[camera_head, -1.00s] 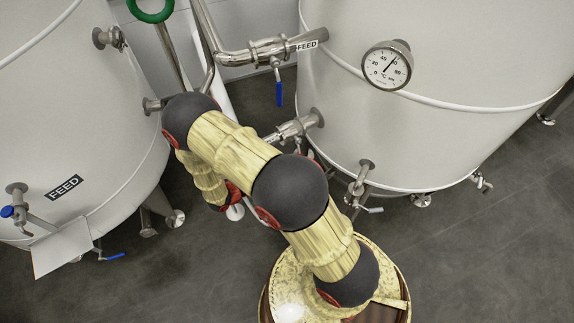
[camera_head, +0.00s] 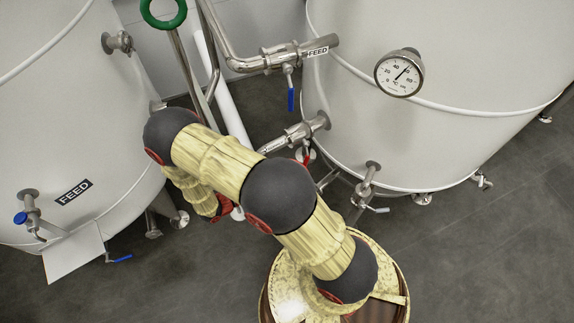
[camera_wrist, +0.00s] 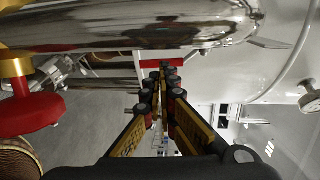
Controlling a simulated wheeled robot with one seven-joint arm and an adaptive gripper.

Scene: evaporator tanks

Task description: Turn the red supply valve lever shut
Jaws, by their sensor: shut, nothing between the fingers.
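A small red piece (camera_head: 306,156), which looks like part of the red valve lever, shows in the head view below the lower steel pipe (camera_head: 302,132) between the tanks, mostly hidden by my arm. In the wrist view a red bar (camera_wrist: 175,62) lies just beyond the tips of my gripper (camera_wrist: 164,72), under a large shiny pipe (camera_wrist: 130,25). My gripper's fingers converge and are shut with nothing between them. I cannot tell whether the tips touch the red bar. My gripper is hidden behind my arm in the head view.
Pale tanks stand at left (camera_head: 60,120) and right (camera_head: 440,130). An upper feed pipe (camera_head: 275,58) has a blue lever (camera_head: 290,99). A dial gauge (camera_head: 399,73) and a drain valve (camera_head: 370,185) stick out from the right tank. A green ring handle (camera_head: 163,12) is at top. Floor at lower right is clear.

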